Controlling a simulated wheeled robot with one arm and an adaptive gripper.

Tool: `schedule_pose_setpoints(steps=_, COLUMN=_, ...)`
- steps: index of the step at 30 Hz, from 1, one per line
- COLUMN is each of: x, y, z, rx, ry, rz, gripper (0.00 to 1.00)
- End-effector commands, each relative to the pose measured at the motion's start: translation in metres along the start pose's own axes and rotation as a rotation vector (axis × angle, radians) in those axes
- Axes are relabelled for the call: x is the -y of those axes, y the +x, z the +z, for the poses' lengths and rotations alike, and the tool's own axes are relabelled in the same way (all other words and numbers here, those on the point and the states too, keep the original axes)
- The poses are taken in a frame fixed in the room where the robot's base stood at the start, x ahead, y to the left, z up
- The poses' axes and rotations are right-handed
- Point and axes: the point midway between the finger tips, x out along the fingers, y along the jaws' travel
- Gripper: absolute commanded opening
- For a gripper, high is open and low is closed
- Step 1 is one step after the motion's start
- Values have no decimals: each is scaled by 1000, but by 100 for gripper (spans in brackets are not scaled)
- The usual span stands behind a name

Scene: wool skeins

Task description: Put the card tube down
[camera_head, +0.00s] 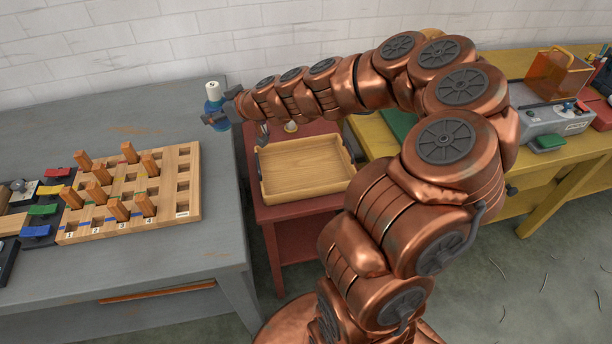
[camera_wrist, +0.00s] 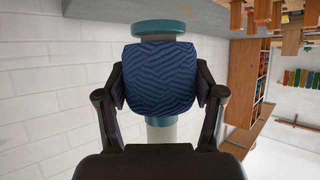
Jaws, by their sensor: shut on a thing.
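The card tube (camera_head: 212,88) has a pale end, a blue zigzag-patterned middle and a teal disc at its other end. In the head view it stands about upright over the far right corner of the grey table (camera_head: 150,235). My gripper (camera_head: 216,119) is shut on its blue middle. In the wrist view the blue middle (camera_wrist: 160,78) is between the two dark fingers, with the teal disc (camera_wrist: 158,29) beyond it. I cannot tell whether the tube touches the table.
A wooden peg board (camera_head: 190,205) with several pegs lies left on the grey table, beside coloured blocks (camera_head: 43,209). A wooden tray (camera_head: 305,170) sits on a red stand to the right. A yellow bench (camera_head: 470,165) holds a machine. The tabletop around the tube looks clear.

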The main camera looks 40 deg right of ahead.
Motion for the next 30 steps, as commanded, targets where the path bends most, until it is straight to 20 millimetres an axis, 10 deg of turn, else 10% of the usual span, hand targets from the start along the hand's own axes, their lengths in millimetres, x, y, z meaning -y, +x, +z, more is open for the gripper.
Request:
schedule_pose_setpoints(steps=16, x=-102, y=-28, z=106, rx=1, ry=-63, rz=-102, gripper=38)
schedule_pose_setpoints(steps=30, x=-126, y=-64, z=136, rx=1, ry=-112, rz=-203, gripper=38)
